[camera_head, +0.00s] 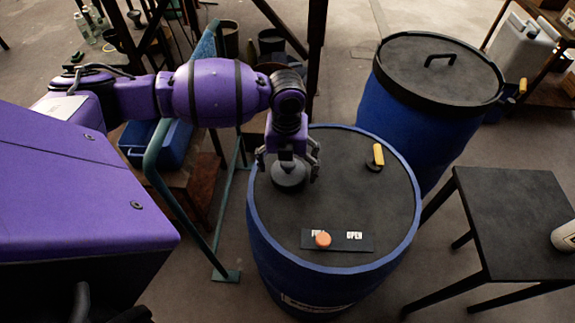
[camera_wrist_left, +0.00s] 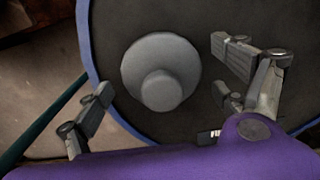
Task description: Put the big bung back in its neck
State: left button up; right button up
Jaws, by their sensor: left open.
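The big bung (camera_head: 289,180) is a grey round stopper on the black top of the near blue drum (camera_head: 262,240), towards the top's left edge. In the left wrist view the bung (camera_wrist_left: 160,72) shows as a wide grey disc with a smaller round knob. My left gripper (camera_head: 288,167) is above it, pointing down, with its fingers apart on either side. The fingers do not appear to grip it. I cannot tell whether the bung sits in a neck, as no neck opening shows. My right gripper is not in view.
On the drum top are a yellow-handled fitting (camera_head: 376,158) and a black label strip (camera_head: 345,240) with an orange knob (camera_head: 322,240). A second lidded blue drum (camera_head: 420,130) stands behind right. A black table (camera_head: 510,215) is at right; a teal rail (camera_head: 165,140) is at left.

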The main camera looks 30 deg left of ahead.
pick_arm(q)
notch_tip(320, 180, up, 13)
jog(key=shift+p, duration=0.35)
dwell(0.8)
